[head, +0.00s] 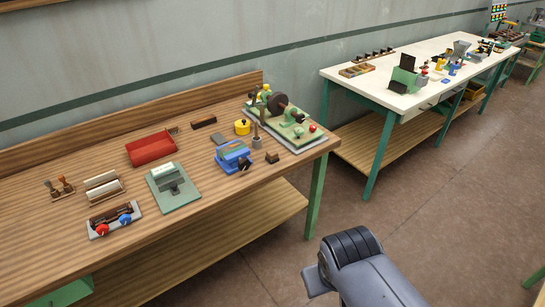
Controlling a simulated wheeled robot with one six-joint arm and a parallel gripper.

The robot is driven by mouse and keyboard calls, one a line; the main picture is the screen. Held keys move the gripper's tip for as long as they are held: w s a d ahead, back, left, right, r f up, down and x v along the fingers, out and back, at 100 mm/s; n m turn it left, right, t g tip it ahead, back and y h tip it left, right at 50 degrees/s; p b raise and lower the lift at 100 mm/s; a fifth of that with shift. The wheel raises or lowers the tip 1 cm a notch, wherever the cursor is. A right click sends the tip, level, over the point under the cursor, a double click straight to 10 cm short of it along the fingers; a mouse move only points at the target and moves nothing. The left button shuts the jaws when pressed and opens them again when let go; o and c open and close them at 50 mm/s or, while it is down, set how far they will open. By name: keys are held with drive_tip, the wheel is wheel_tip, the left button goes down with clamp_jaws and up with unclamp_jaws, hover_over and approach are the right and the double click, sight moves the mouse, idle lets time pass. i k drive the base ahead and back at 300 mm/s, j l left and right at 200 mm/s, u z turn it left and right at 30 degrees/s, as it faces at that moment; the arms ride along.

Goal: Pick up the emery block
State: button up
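I cannot tell for sure which small piece is the emery block. A small dark brown block (271,158) sits near the front right of the wooden bench (60,232), just right of a blue device (233,157). A flat grey slab (221,140) lies behind the blue device. A long dark brown block (204,122) lies farther back. All are small in this view. A grey part of my arm shows at the bottom right, apart from the bench. My gripper does not show.
A green machine with a dark wheel (278,104) fills the bench's right end. A red tray (151,148), a green scale-like device (173,186) and a yellow pot (242,127) stand on the bench. A white-topped table (430,50) stands behind right. Brown floor lies open in front.

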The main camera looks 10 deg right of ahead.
sight(271, 157)
drive_tip(key=i+l+u, duration=0.1)
drive_tip(key=i+l, duration=0.25)
drive_tip(key=i, duration=0.25)
drive_tip(key=i+l+u, duration=0.1)
drive_tip(key=i+l, duration=0.3)
drive_tip(key=i, duration=0.2)
drive_tip(key=i+l+u, duration=0.1)
drive_tip(key=i+l, duration=0.35)
drive_tip(key=i, duration=0.1)
